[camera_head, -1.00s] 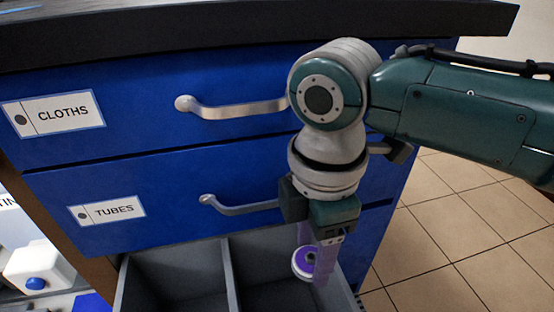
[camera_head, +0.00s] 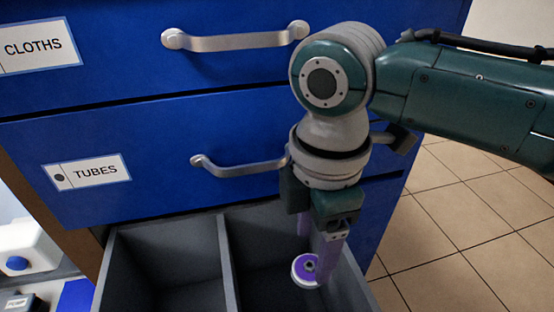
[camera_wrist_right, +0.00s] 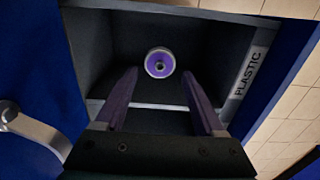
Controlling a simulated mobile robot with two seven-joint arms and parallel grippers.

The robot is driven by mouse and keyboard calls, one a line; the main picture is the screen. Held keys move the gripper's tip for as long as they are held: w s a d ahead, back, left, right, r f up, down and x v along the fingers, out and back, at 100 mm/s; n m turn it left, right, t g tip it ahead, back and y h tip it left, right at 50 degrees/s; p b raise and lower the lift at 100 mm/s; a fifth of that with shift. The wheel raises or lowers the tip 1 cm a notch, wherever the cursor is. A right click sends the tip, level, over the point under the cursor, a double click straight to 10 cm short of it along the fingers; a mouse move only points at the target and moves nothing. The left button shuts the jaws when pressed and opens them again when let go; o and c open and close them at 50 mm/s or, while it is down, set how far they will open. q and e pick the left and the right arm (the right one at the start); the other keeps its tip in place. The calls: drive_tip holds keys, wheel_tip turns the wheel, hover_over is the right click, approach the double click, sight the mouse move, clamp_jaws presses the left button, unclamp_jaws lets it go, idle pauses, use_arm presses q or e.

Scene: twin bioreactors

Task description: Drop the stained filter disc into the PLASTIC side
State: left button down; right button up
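The stained filter disc (camera_head: 304,270) is a round white-rimmed piece with a purple face and a grey centre. My right gripper (camera_head: 318,262) points down over the right compartment of the open drawer, its purple fingers apart. In the right wrist view the disc (camera_wrist_right: 160,62) lies just beyond the fingertips of the gripper (camera_wrist_right: 160,74), with dark gaps on both sides. I cannot tell whether it is in the air or on the compartment floor. The PLASTIC label (camera_wrist_right: 249,74) is on the drawer edge beside that compartment. My left gripper is not in view.
The open grey drawer has a divider (camera_head: 228,262) between two compartments. Above it are the closed TUBES drawer (camera_head: 220,185) and CLOTHS drawer (camera_head: 120,75), with protruding handles. A white container (camera_head: 22,245) stands at lower left. Tiled floor (camera_head: 450,240) is clear at right.

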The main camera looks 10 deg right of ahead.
sight(310, 264)
drive_tip(key=o, duration=0.3)
wheel_tip(310, 264, up, 10)
drive_tip(key=p, duration=0.6)
